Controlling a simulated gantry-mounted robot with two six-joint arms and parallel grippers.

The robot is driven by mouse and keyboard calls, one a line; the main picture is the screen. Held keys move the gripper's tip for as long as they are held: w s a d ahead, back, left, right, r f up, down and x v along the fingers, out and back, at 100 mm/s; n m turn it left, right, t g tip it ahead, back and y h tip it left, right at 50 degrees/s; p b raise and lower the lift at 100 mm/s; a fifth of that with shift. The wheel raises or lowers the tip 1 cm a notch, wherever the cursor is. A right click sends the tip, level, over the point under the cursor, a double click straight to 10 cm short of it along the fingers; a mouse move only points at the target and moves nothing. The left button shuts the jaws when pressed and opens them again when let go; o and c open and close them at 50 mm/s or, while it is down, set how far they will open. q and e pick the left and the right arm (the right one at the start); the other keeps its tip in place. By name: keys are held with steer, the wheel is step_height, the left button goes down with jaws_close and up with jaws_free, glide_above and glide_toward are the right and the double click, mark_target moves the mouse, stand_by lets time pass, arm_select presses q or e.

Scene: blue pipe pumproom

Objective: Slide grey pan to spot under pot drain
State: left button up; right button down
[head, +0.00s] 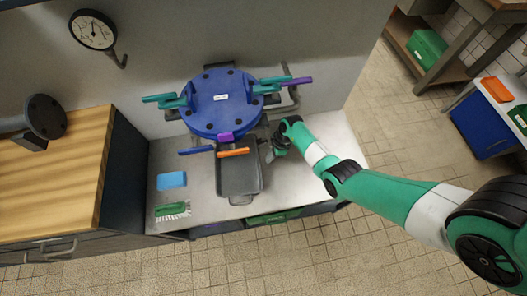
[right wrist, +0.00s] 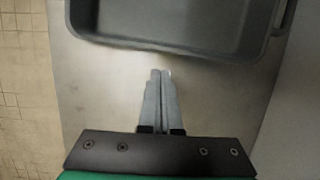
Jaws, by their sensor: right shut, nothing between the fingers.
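The grey pan (head: 239,185) is a rectangular tray with a loop handle at its near end. It lies on the metal counter, its far end partly hidden under the blue pot (head: 221,102) and an orange lever (head: 233,153). My right gripper (head: 270,155) is just to the right of the pan. In the right wrist view the shut, empty fingers (right wrist: 160,75) point at the pan's side wall (right wrist: 150,45), with a small gap of counter between. The drain under the pot is not clearly visible. My left gripper is not in view.
A blue sponge (head: 172,180) and a green brush (head: 172,211) lie left of the pan. Teal, blue and purple levers stick out around the pot. The metal counter (head: 320,190) is bare to the right, and its front edge is close to the pan's handle.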

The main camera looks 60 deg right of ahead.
steer(key=s+d, duration=0.2)
steer(key=s+d+p, duration=0.1)
steer(key=s+d, duration=0.1)
steer(key=s, duration=0.1)
steer(key=s+d, duration=0.2)
steer(key=s, duration=0.1)
steer(key=shift+d+f+p, duration=0.15)
steer(key=shift+d+p, duration=0.15)
steer(key=shift+d, duration=0.05)
